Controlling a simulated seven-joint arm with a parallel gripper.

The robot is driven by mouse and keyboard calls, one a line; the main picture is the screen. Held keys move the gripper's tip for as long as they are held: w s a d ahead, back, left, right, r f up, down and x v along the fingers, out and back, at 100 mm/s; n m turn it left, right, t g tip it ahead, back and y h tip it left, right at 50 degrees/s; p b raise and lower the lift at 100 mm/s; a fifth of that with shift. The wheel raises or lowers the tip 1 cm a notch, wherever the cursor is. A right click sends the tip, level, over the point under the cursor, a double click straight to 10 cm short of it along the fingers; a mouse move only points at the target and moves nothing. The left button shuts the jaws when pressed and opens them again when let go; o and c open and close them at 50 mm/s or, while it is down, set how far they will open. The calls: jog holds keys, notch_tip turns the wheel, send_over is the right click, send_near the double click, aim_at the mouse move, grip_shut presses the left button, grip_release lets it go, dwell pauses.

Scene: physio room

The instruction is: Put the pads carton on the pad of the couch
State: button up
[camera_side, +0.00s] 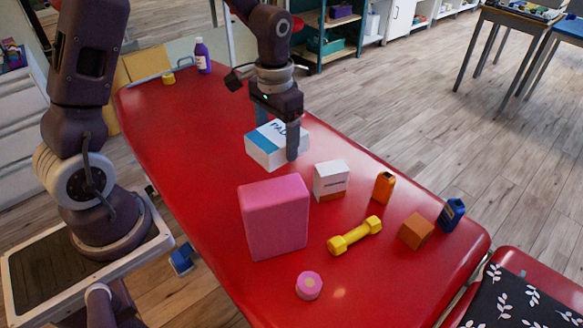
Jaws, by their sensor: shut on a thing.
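The pads carton (267,148) is a white box with a blue band and dark lettering on top. The carton is over the red pad of the couch (190,125). I cannot tell whether its underside touches the pad or is slightly above it.
A pink block (273,217), white-and-orange box (330,180), yellow dumbbell (355,236), orange bottle (384,187), orange-brown cube (416,231), blue bottle (451,214) and pink roll (309,285) stand nearer. A purple bottle (203,57) stands far left. The pad's left-middle is clear.

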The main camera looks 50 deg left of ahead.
jog(key=shift+s+f, duration=0.25)
jog(key=shift+f, duration=0.1)
jog(key=w+a+f+n, duration=0.2)
jog(key=a+f+n, duration=0.1)
jog(key=a+n, duration=0.55)
jog(key=n, duration=2.3)
send_over(219, 162)
notch_tip(219, 162, down, 10)
jog(key=shift+s+r, duration=0.1)
jog(key=shift+r, duration=0.05)
notch_tip(219, 162, down, 10)
jog(key=shift+r, duration=0.2)
jog(key=shift+f, duration=0.1)
